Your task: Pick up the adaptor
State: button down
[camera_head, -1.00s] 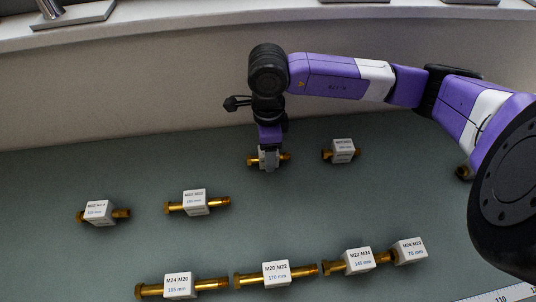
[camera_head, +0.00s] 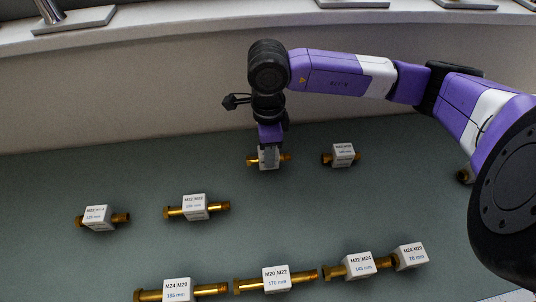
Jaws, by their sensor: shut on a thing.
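Several brass adaptors with white label blocks lie on the grey-green surface. My gripper (camera_head: 269,149) points down at the back middle and is shut on one adaptor (camera_head: 284,158). Its brass ends stick out left and right of the jaws, and its white block is partly hidden by them. I cannot tell whether this adaptor touches the surface. Another adaptor (camera_head: 343,155) lies just to the right of my gripper.
Two adaptors lie to the left, one (camera_head: 98,217) far left and one (camera_head: 194,206) nearer. A front row holds adaptors labelled M24 M20 (camera_head: 177,290), M20 M22 (camera_head: 276,278), M22 M24 (camera_head: 358,265) and one at its right end (camera_head: 411,256). A pale wall (camera_head: 150,95) rises behind.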

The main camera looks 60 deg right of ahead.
notch_tip(320, 180, up, 18)
jog(key=b, duration=0.1)
jog(key=shift+r+b, duration=0.15)
jog(key=shift+b, duration=0.2)
